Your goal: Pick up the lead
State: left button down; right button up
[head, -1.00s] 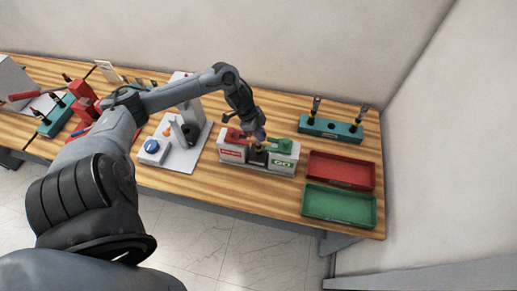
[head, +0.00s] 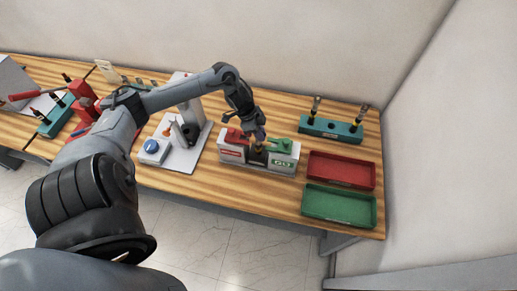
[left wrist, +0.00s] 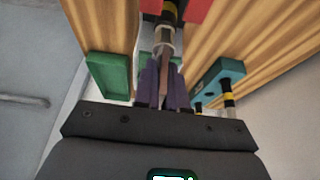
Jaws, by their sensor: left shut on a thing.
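The lead (head: 258,150) stands upright in the middle of a grey-white test station, between its red and green parts. It has a dark body, a yellow band and a metal upper end. In the left wrist view the lead (left wrist: 168,25) runs up from between my purple fingertips. My left gripper (head: 260,135) reaches down from above and is shut on the lead's metal end. The lead's lower end is hidden in the station. My right gripper is not in view.
The test station (head: 231,152) has a red label and a green display. A teal rack (head: 345,130) with two upright leads stands behind right. A red tray (head: 340,170) and a green tray (head: 338,205) lie empty at right. A white press (head: 185,155) stands at left.

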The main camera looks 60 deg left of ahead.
pick_arm(q)
jog(key=shift+r, duration=0.15)
dwell(0.4)
notch_tip(320, 180, up, 9)
jog(key=shift+f+b, duration=0.1)
jog(key=shift+b, duration=0.5)
jog(key=shift+r, duration=0.55)
notch_tip(320, 180, up, 11)
jog(key=p, duration=1)
jog(key=shift+p, duration=0.4)
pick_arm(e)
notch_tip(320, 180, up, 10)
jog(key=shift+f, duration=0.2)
